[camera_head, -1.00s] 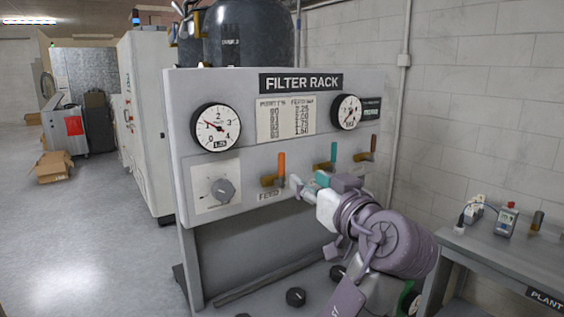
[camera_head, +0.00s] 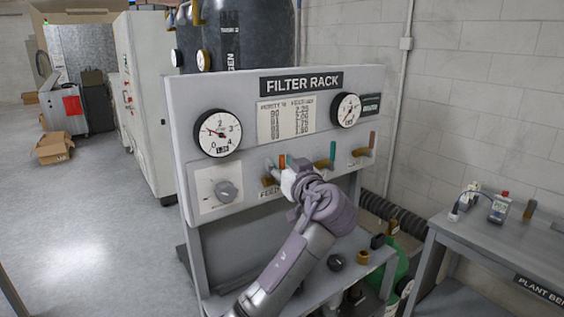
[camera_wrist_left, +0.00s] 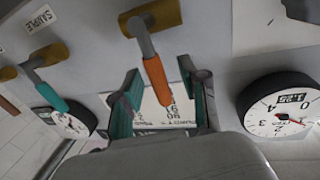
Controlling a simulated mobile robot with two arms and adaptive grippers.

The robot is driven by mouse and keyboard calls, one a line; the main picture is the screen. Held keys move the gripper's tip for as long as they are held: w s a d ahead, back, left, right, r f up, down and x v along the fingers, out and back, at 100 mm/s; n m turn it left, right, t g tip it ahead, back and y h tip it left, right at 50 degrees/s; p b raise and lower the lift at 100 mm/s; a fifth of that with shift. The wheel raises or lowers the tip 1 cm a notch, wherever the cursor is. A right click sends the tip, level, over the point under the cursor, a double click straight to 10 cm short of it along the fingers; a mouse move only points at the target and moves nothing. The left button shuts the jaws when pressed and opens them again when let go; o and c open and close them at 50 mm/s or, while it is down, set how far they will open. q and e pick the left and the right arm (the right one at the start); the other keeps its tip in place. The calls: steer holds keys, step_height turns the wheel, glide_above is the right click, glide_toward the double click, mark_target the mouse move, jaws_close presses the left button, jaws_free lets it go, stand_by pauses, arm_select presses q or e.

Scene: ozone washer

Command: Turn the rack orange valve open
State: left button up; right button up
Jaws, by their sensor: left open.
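The orange valve handle (camera_wrist_left: 156,80) hangs from a brass valve body (camera_wrist_left: 150,16) in the left wrist view, which looks upside down. My left gripper (camera_wrist_left: 160,100) is open, with one finger on each side of the orange handle and visible gaps between. In the head view my left gripper (camera_head: 283,174) is at the leftmost valve on the FILTER RACK panel (camera_head: 240,94) and mostly hides its handle. That handle stands upright in the earlier head frame. My right gripper is not in view.
A teal-handled valve (camera_head: 332,151) and a brown-handled valve (camera_head: 372,141) sit to the right on the panel. A round gauge (camera_head: 219,133) and a grey knob (camera_head: 226,191) are to the left. A bench (camera_head: 490,245) stands at the right.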

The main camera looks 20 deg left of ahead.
arm_select(q)
jaws_close()
steer(key=shift+w, duration=0.1)
stand_by(0.3)
